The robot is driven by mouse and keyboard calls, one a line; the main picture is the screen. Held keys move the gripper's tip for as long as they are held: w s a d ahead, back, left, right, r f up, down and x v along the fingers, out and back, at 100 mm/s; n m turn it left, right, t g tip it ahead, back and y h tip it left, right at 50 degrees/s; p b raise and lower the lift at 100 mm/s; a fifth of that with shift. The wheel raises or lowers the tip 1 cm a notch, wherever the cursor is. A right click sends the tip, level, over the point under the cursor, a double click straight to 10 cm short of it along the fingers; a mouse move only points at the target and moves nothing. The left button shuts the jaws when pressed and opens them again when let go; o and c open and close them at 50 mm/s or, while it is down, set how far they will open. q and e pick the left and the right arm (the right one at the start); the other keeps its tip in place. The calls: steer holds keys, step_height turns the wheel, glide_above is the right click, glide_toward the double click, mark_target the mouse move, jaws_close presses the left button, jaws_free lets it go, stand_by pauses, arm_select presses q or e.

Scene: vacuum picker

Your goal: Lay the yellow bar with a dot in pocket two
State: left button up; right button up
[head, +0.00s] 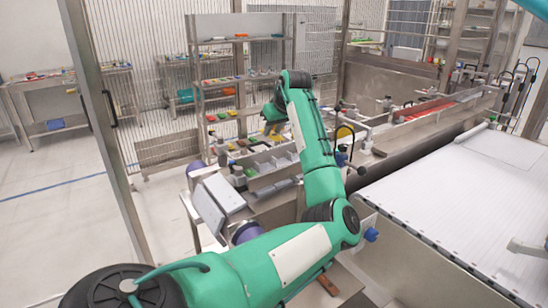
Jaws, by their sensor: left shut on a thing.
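My left gripper (271,130) hangs from the bent green arm over the long bench in the middle of the head view. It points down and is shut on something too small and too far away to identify. Below it, a row of small coloured parts (240,143) lies along the bench. Grey pocketed trays (283,162) sit nearer, just below the gripper. I cannot tell which pocket is number two. I cannot make out a dot on any bar. My right gripper is not in view.
A shelf rack (240,60) with coloured bins stands behind the bench. A tilted grey panel (217,200) is at the bench's near left end. A wide white conveyor surface (450,190) lies on the right. A steel post (108,130) stands left. Floor at left is clear.

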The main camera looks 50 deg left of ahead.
arm_select(q)
step_height(320, 180, down, 10)
steer(key=shift+s+r+p, duration=0.1)
steer(key=shift+r+p, duration=0.15)
steer(key=shift+p, duration=0.05)
steer(key=shift+f, duration=0.25)
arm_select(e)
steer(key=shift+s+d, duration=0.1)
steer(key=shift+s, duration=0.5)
arm_select(q)
steer(key=shift+f, duration=0.15)
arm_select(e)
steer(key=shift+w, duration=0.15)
arm_select(q)
steer(key=shift+f, duration=0.4)
steer(key=o, duration=1)
steer(key=shift+c, duration=0.2)
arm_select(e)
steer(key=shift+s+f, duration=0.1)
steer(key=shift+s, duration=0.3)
